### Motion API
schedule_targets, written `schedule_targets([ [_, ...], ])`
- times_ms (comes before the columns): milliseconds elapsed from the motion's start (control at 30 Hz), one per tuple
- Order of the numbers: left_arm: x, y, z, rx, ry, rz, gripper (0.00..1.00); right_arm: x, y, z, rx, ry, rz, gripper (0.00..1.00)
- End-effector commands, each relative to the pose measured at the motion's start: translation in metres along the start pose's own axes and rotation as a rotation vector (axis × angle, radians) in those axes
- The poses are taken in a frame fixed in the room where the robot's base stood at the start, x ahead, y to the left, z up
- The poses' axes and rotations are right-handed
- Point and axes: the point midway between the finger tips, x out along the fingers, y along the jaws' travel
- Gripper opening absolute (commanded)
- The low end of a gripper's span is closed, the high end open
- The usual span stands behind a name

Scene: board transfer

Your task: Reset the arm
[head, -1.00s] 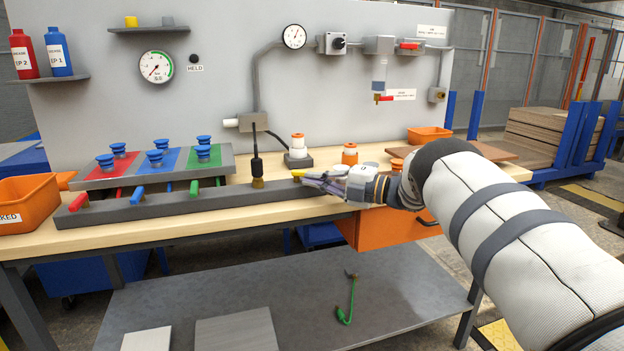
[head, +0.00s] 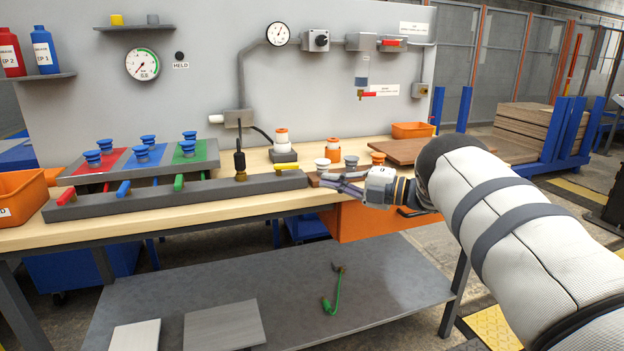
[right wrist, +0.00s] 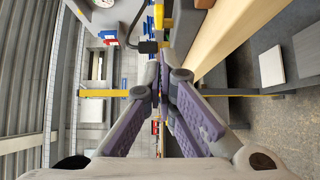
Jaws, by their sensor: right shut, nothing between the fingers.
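My right gripper (head: 318,180) is shut and empty. In the head view it is at the front edge of the bench, with its fingertips pointing left, just right of the grey rail's end. The right wrist view also shows its purple-grey fingers (right wrist: 161,90) together at the tips, with nothing between them. The yellow lever (head: 285,167) on the grey rail (head: 210,191) is close to the left of the fingertips, apart from them in the head view. My right arm covers part of the bench's right side. My left gripper is in neither view.
Red, blue (head: 123,188) and green levers line the rail, with several blue knobs (head: 148,140) behind. White, grey and orange-topped pieces (head: 351,162) stand just behind my gripper. An orange bin (head: 20,198) is at the far left. A lower shelf (head: 380,280) holds a green-handled item (head: 333,295).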

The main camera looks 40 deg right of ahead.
Motion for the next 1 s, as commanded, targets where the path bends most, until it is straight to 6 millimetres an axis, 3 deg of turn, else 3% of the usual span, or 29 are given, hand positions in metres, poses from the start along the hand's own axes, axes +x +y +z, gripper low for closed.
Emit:
schedule_targets([
  [233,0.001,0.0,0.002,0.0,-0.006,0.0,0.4,-0.023,0.0,0.007,-0.001,-0.001,0.001,0.0],
  [667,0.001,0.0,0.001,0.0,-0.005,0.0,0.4,-0.023,0.0,0.006,0.001,-0.001,0.0,0.0],
  [733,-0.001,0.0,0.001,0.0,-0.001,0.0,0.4,-0.019,-0.009,0.005,0.052,-0.028,-0.001,0.0],
  [767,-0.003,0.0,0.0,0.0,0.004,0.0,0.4,-0.016,-0.018,0.004,0.106,-0.061,-0.003,0.0],
  [867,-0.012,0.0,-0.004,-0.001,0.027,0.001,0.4,-0.006,-0.085,-0.015,0.429,-0.254,-0.043,0.0],
  [900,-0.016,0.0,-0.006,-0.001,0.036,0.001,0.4,-0.007,-0.121,-0.031,0.577,-0.347,-0.078,0.0],
  [967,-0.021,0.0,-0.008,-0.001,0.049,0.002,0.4,-0.016,-0.171,-0.061,0.776,-0.481,-0.143,0.0],
  [1000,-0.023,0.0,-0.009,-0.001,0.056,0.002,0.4,-0.026,-0.202,-0.085,0.891,-0.566,-0.194,0.0],
])
